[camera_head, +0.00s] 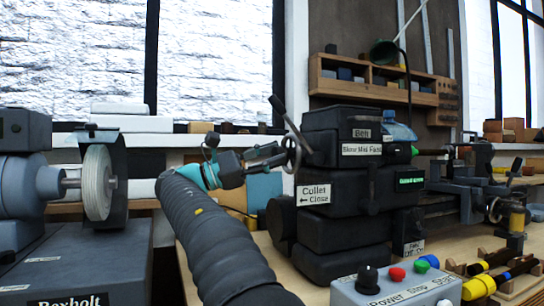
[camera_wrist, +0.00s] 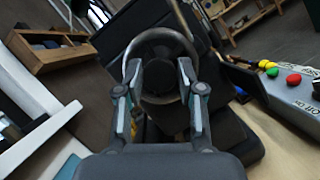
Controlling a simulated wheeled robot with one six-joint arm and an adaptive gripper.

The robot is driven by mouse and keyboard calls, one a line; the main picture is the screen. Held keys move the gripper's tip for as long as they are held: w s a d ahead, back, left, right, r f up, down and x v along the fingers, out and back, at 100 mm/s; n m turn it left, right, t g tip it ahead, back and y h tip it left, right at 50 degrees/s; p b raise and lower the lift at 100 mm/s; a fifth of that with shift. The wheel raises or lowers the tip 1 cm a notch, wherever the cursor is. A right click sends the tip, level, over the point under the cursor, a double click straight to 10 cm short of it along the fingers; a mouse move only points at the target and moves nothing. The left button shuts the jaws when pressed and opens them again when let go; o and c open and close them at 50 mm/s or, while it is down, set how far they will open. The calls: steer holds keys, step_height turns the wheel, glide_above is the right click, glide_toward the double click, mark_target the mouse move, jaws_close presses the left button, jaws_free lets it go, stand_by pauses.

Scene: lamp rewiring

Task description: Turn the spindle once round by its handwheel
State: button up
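The handwheel (camera_head: 297,158) shows nearly edge-on in the head view, at the left end of the dark lathe headstock (camera_head: 345,190). In the wrist view the handwheel (camera_wrist: 163,32) is a dark metal ring facing me, with a dark opening inside it. My gripper (camera_head: 278,156) is just left of the wheel in the head view. In the wrist view my gripper (camera_wrist: 160,68) has its two fingers apart, overlapping the left and right sides of the ring. I cannot tell whether they touch the rim. The spindle itself is hidden inside the headstock.
A bench grinder (camera_head: 98,182) stands at the left. A grey control box (camera_head: 395,290) with coloured buttons sits in front of the headstock; it also shows in the wrist view (camera_wrist: 285,100). A dark lever (camera_head: 290,122) slants up close above my gripper. A wooden shelf (camera_head: 370,90) hangs behind.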

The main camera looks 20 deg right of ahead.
steer(key=shift+o, duration=1)
